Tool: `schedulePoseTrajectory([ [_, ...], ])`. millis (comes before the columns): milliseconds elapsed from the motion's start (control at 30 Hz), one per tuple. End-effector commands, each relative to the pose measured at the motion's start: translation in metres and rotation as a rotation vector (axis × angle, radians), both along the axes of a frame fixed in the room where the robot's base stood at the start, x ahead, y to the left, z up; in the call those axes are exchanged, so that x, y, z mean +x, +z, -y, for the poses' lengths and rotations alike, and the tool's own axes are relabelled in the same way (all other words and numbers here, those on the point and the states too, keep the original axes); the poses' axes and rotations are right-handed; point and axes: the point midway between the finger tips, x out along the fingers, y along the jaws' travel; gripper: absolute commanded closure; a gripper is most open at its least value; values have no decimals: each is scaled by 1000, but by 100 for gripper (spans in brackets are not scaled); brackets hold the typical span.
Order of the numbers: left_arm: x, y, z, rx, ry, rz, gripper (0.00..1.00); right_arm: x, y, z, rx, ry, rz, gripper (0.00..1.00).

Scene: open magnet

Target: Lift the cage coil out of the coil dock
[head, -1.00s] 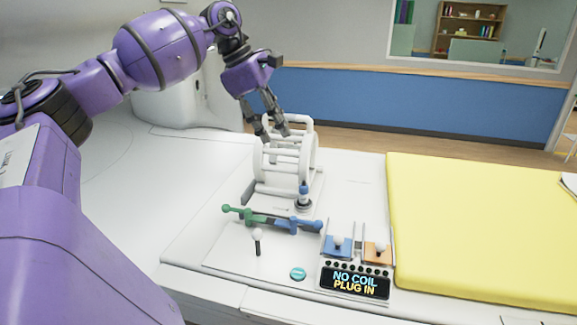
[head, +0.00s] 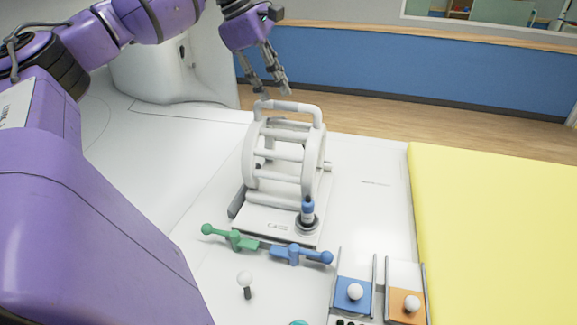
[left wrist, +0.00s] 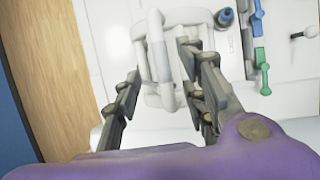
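The white cage coil (head: 285,155), with its top handle (head: 290,106) and several bars, stands upright on the coil dock (head: 268,226). It also shows in the left wrist view (left wrist: 175,100). My left gripper (head: 271,91) is open and empty, with its fingers pointing down just above and behind the handle. In the left wrist view my left gripper's fingers (left wrist: 162,62) are spread, with the coil's white bars showing between them. A blue-topped post (head: 308,208) stands at the dock's front right corner. My right gripper is not in view.
A green lever (head: 230,238) and a blue lever (head: 301,253) lie in front of the dock. A white-knobbed stick (head: 245,281), a blue slider (head: 353,293) and an orange slider (head: 406,305) are nearer. A yellow pad (head: 490,230) lies at right.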

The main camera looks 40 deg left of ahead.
Motion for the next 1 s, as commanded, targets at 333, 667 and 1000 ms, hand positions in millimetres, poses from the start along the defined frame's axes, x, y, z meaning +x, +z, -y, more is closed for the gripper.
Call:
schedulePoseTrajectory([
  [333, 7, -20, 7, -1, -3, 1, 61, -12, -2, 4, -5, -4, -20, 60],
  [667, 20, -59, 22, -2, -2, 4, 61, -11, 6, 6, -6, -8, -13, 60],
  [1000, 23, -71, 24, 0, -1, 0, 61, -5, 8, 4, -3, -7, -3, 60],
])
